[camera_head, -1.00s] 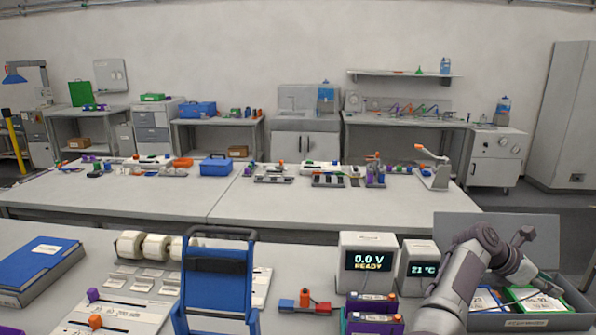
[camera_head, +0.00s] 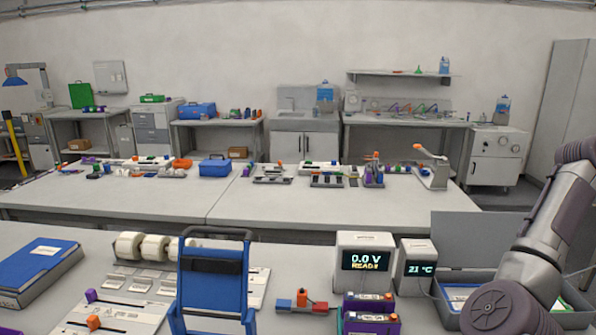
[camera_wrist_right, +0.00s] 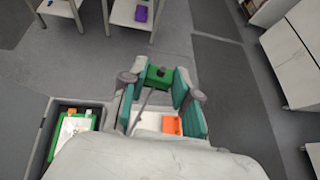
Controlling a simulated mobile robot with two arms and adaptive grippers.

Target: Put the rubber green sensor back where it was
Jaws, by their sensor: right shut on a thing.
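The green sensor (camera_wrist_right: 158,77) shows in the right wrist view as a small green block with a dark spot on top. My right gripper (camera_wrist_right: 160,84) is shut on it, with the block between the tips of its teal-padded fingers. A thin grey strand, perhaps its lead, runs down from the block between the fingers. In the head view my right arm is at the right side, and its gripper and the sensor are hidden or out of frame. My left gripper is in neither view.
An open grey box (camera_head: 463,228) stands at the right, partly hidden by my arm. A 0.0 V display unit (camera_head: 364,262) and a 21 °C unit (camera_head: 417,268) stand beside it. Purple blocks (camera_head: 371,322) and a blue chair-like frame (camera_head: 215,285) are nearer the middle.

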